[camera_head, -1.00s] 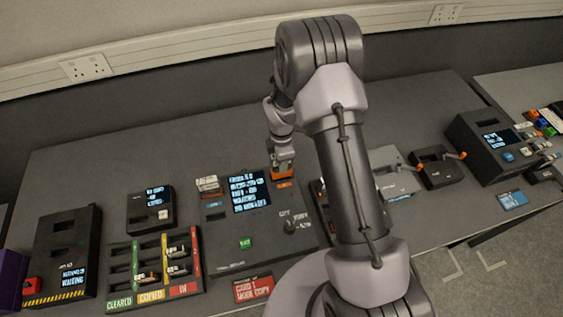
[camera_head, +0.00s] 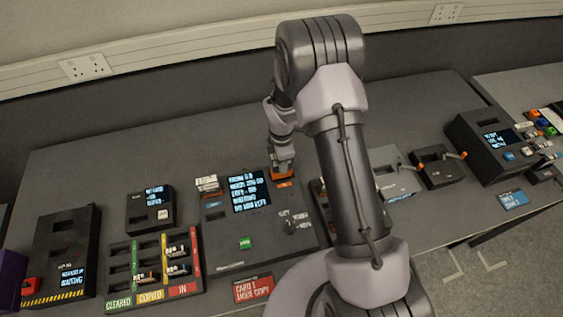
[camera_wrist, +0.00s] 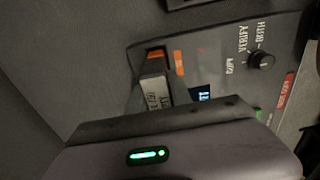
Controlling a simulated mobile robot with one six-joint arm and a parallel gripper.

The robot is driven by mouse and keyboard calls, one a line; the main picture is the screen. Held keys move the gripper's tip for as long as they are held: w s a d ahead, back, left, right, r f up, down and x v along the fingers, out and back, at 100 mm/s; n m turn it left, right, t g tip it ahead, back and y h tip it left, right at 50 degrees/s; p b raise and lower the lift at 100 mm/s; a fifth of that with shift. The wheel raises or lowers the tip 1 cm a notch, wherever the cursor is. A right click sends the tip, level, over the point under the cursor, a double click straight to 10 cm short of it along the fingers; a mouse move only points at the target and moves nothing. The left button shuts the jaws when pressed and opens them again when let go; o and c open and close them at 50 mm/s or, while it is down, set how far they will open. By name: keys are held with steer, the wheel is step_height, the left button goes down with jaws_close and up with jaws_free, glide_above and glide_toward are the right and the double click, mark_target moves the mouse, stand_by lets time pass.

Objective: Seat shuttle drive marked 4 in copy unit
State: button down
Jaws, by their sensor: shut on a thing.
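The copy unit (camera_head: 224,241) is a dark grey box with a lit screen, a green button and a dial. My gripper (camera_head: 282,166) is over its rear right corner, pointing down and shut. In the wrist view, a silver drive (camera_wrist: 154,91) with a printed label extends from my gripper to an orange-edged slot (camera_wrist: 156,52) beside an orange tag (camera_wrist: 180,62). I cannot read the drive's number or tell how deep it sits.
Another drive (camera_head: 207,184) stands at the unit's rear left. A rack (camera_head: 118,272) with coloured strips holds several drives to the left. A small screen box (camera_head: 151,211) stands behind the rack. A red card (camera_head: 253,288) lies in front. The rear of the table is clear.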

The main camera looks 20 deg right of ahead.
steer(key=shift+f, duration=0.2)
steer(key=shift+f+b, duration=0.2)
steer(key=shift+b, duration=0.15)
steer(key=shift+f, duration=0.1)
steer(key=shift+f+b, duration=0.35)
steer(key=shift+b, duration=0.05)
steer(key=shift+f+b, duration=1)
steer(key=shift+f, duration=0.2)
stand_by(0.9)
steer(key=c, duration=1.1)
jaws_free()
steer(key=shift+o, duration=0.3)
